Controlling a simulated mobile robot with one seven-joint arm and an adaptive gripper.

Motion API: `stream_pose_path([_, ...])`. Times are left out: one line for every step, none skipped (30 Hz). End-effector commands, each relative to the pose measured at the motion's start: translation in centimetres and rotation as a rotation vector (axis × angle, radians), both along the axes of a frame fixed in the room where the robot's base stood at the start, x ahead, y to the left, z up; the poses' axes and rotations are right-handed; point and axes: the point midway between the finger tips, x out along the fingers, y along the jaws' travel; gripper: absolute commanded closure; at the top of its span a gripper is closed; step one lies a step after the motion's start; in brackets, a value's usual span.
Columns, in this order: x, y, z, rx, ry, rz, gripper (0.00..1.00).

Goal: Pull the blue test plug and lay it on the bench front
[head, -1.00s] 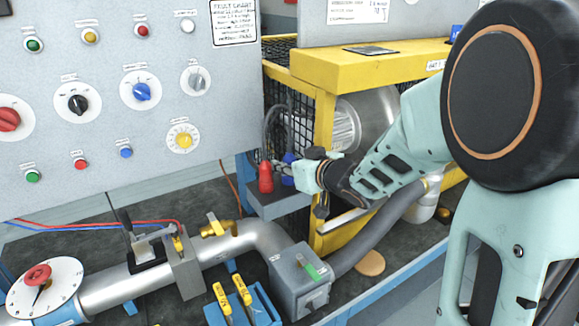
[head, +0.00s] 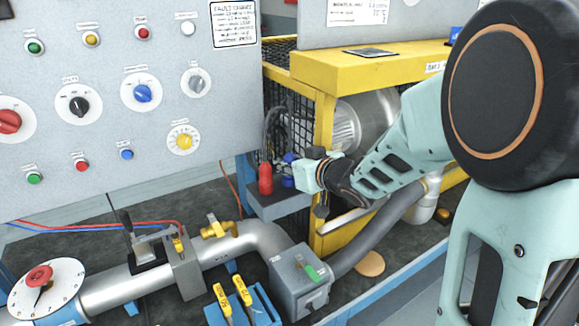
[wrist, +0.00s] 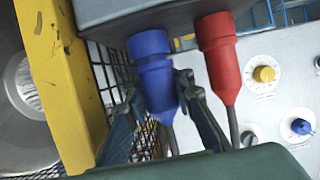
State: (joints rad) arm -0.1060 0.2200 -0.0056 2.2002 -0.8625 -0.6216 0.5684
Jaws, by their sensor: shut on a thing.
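The blue test plug (wrist: 152,60) stands beside the red plug (wrist: 217,55) at the grey socket box (wrist: 135,14) in the wrist view. My gripper (wrist: 158,100) has one finger on each side of the blue plug's narrower part and is shut on it. In the head view my gripper (head: 293,170) is at the box next to the yellow cage, and the blue plug (head: 288,183) is partly hidden by the fingers. The plug's wide end is at the box edge; I cannot tell whether it is fully seated.
The red plug (head: 265,178) stands close left of my gripper. The yellow cage frame (head: 324,125) is close behind and right. A pipe with a grey valve box (head: 298,275) and a blue rack of yellow-tagged parts (head: 262,303) occupy the bench front. Dark bench beside a tan disc (head: 370,263) is clear.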

Motion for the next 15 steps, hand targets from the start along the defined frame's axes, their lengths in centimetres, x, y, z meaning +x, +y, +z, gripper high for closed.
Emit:
stream_pose_path([-0.01, -0.01, 0.07, -0.001, 0.002, 0.0, 1.0])
stream_pose_path([-0.01, -0.01, 0.1, -0.001, 0.002, 0.0, 1.0])
stream_pose_path([-0.02, -0.01, 0.15, -0.001, 0.002, 0.0, 1.0])
stream_pose_path([-0.02, -0.01, 0.19, -0.001, 0.002, 0.0, 1.0])
stream_pose_path([-0.01, -0.01, 0.23, -0.001, 0.002, 0.0, 1.0])
stream_pose_path([-0.01, -0.02, 0.29, -0.001, 0.002, 0.0, 1.0])
stream_pose_path([-0.02, -0.01, 0.33, -0.001, 0.002, 0.0, 1.0])
stream_pose_path([-0.01, -0.02, 0.37, -0.001, 0.002, 0.0, 1.0])
stream_pose_path([-0.01, -0.02, 0.43, -0.001, 0.002, 0.0, 1.0])
stream_pose_path([-0.01, -0.02, 0.47, -0.001, 0.002, 0.0, 1.0])
stream_pose_path([-0.01, -0.02, 0.51, -0.001, 0.002, 0.0, 1.0])
stream_pose_path([-0.01, -0.02, 0.56, -0.001, 0.002, 0.0, 1.0])
stream_pose_path([-0.01, -0.02, 0.61, -0.001, 0.002, 0.0, 1.0])
stream_pose_path([-0.01, -0.02, 0.64, -0.001, 0.002, 0.0, 1.0])
stream_pose_path([-0.01, -0.02, 0.67, -0.001, 0.002, 0.0, 1.0])
